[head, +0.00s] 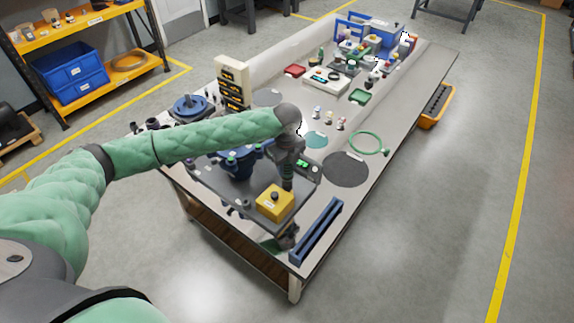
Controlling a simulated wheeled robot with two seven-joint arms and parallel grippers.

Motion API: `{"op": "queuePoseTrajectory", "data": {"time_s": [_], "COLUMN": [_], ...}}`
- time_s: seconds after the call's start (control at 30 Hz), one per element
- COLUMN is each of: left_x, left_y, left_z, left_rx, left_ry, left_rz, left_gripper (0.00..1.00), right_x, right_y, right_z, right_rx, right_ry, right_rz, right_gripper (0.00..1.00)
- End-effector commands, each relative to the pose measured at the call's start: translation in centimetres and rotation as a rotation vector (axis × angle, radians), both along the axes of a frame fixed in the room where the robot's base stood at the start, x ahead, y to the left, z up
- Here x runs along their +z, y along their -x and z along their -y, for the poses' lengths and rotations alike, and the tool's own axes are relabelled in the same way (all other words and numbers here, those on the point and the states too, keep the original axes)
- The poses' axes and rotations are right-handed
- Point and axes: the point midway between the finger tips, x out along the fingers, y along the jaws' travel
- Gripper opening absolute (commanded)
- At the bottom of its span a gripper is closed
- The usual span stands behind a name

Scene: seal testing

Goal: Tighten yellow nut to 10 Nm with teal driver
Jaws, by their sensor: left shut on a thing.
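My left gripper (288,168) points down over the near part of the workbench, shut on a dark upright tool (288,183). The tool is small and partly hidden by the gripper, so I cannot tell whether it is the teal driver. It stands just behind a yellow block (274,204) with a dark knob on top. A dark blue flanged part (238,166) with greenish fasteners sits on a grey plate (218,187) left of the gripper, partly behind my arm. I cannot make out a yellow nut. My right gripper is not in view.
A blue channel (318,232) lies along the bench's near right edge. A dark round mat (346,169), a teal disc (316,140) and a green ring (368,143) lie to the right. A beige rack (233,80) stands behind my arm. Bins and small parts crowd the far end.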

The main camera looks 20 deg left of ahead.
Motion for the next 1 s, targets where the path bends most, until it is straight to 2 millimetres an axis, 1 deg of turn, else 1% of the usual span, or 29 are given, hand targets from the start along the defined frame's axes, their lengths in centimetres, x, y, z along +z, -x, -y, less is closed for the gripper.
{"op": "queuePoseTrajectory", "data": {"time_s": [1.0], "left_x": [-1.0], "left_y": [0.0], "left_z": [0.0], "left_rx": [0.0], "left_ry": [0.0], "left_rz": [0.001], "left_gripper": [0.09], "right_x": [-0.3], "right_y": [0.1], "right_z": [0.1], "right_rx": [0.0], "right_ry": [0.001], "right_rz": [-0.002], "right_gripper": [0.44]}}
